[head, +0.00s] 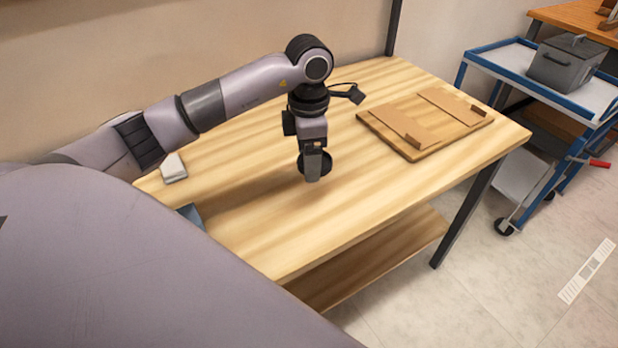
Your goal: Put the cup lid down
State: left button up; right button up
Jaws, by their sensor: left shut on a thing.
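My left gripper (312,176) points down above the middle of the wooden table (265,225). It is shut on a dark, round cup lid (326,164), which shows at the fingers and is partly hidden behind them. The lid appears tilted on edge. I cannot tell whether it touches the tabletop. No cup is visible. My right gripper is not in view.
A wooden board (425,148) with brown flat pieces lies at the table's right. A small white object (173,168) lies at the left. A blue object (190,214) is partly hidden at the front left. A blue cart (513,58) with a grey box (567,62) stands right.

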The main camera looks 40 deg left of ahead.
aim_at(309, 191)
pick_arm(q)
notch_tip(309, 191, down, 6)
jog(key=shift+r, duration=0.1)
jog(key=shift+f, duration=0.25)
jog(key=shift+f, duration=0.2)
jog(key=o, duration=1)
jog(key=shift+r, duration=0.1)
jog(key=shift+r, duration=0.1)
